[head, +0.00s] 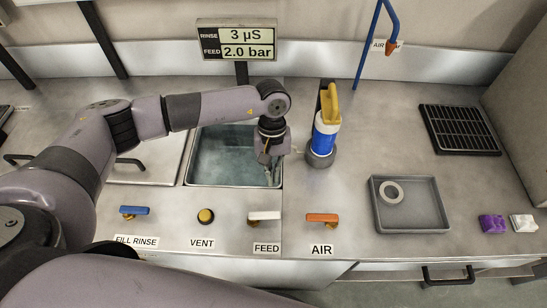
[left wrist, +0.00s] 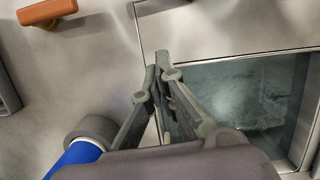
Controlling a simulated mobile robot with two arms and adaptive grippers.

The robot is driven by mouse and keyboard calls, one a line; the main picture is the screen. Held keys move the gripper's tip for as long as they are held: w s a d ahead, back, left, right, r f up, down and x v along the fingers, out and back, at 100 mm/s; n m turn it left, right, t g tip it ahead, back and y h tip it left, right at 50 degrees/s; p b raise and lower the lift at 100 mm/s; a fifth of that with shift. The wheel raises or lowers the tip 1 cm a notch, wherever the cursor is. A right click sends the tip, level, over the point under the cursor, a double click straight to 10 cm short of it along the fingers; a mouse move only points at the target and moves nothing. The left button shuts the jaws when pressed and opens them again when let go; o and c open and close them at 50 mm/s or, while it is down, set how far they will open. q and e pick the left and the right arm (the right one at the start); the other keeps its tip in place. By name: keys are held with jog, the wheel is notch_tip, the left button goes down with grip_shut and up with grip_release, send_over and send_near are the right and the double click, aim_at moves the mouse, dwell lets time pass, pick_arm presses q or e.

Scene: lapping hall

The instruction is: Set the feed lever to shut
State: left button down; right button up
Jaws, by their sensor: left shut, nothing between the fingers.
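The feed lever (head: 265,215) has a white handle on a brass body and stands behind the FEED label (head: 266,248) on the front of the steel counter. Its handle lies crosswise, left to right. The display (head: 236,40) reads RINSE 3 µS and FEED 2.0 bar. My left gripper (head: 269,178) points down over the right end of the sink, behind the feed lever and apart from it. In the left wrist view, its fingers (left wrist: 158,72) are together with nothing between them. My right gripper is out of view.
The water-filled sink (head: 233,184) lies behind the lever. The orange air lever (head: 322,217), yellow vent knob (head: 206,216) and blue fill rinse lever (head: 134,210) flank the feed lever. A grey tray (head: 410,218) lies right.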

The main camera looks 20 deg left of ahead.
aim_at(264, 215)
pick_arm(q)
jog(key=p+x, duration=0.1)
jog(key=x, duration=0.2)
jog(key=shift+s+f, duration=0.2)
jog(key=shift+s+d+r+p, duration=0.1)
jog(key=shift+s+d+p, duration=0.15)
jog(key=shift+s+p, duration=0.3)
jog(key=shift+s+d+r+p, duration=0.1)
jog(key=shift+s+d+p, duration=0.1)
jog(key=shift+s+p, duration=0.3)
jog(key=shift+s+d+f, duration=0.1)
jog(key=shift+s+d, duration=0.15)
jog(key=shift+s, duration=0.45)
jog(key=shift+f, duration=0.1)
